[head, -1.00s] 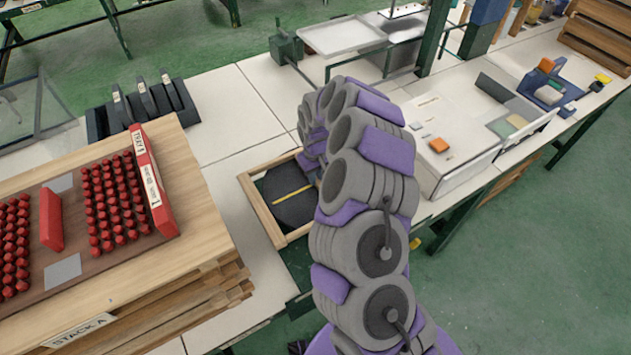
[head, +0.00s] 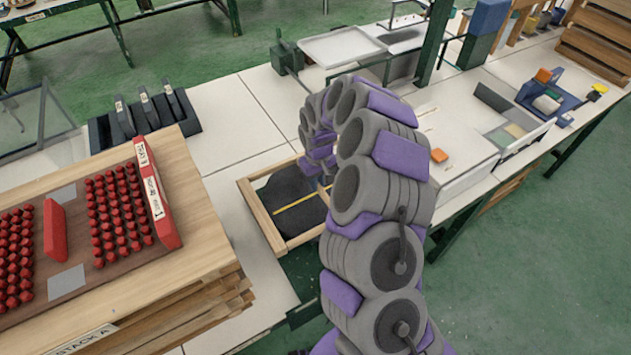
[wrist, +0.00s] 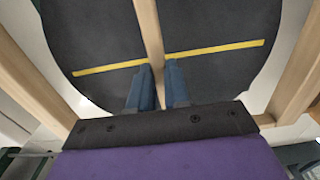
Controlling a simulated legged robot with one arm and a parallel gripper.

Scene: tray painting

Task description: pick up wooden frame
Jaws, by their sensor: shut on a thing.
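The wooden frame (head: 260,218) is a light, square-cornered frame around a black round disc (head: 280,187) with a yellow line, on the white bench left of my arm. In the wrist view, a wooden bar of the frame (wrist: 149,30) runs between my two blue fingertips, and two more wooden bars (wrist: 28,68) show at the sides. My gripper (wrist: 160,70) is shut on the middle bar, above the disc. In the head view my arm hides the gripper and the frame's right part. I cannot tell whether the frame is off the bench.
A wooden stack (head: 205,205) with a board of red pegs (head: 118,210) stands at the left. A black rack (head: 143,115) is behind it. A white box (head: 455,160) stands right of my arm. A grey tray (head: 342,46) is at the back. Bare bench lies behind the frame.

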